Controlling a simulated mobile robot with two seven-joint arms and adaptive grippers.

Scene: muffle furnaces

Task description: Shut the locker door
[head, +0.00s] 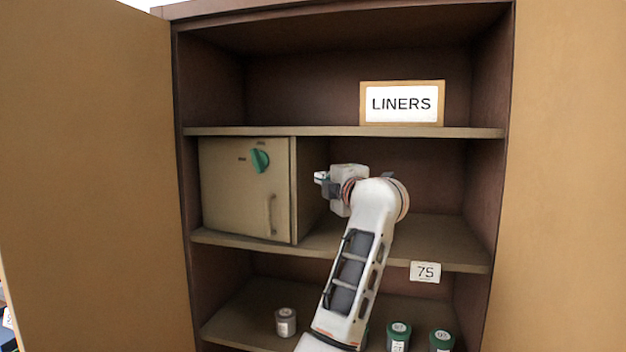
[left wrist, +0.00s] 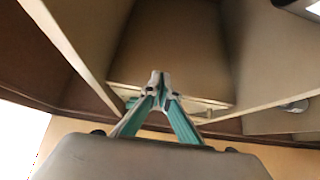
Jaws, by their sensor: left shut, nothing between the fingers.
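A small tan locker (head: 240,190) stands at the left of the cabinet's middle shelf. Its front door has a green knob (head: 260,160) near the top and a bar handle (head: 270,215) at the lower right. The door looks shut or nearly so; I cannot tell whether a narrow gap remains at its right edge. My left gripper (head: 321,178) is just right of the locker, pointing left toward its side, apart from the door front. The left wrist view shows its teal fingers shut with tips together (left wrist: 159,82), nothing between them. My right gripper is not in view.
The cabinet's wide left door (head: 90,180) and right door (head: 570,180) stand open. A LINERS sign (head: 402,103) is on the upper shelf, and a 75 label (head: 425,272) is below the middle shelf. A grey jar (head: 285,321) and green jars (head: 398,336) stand lower down.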

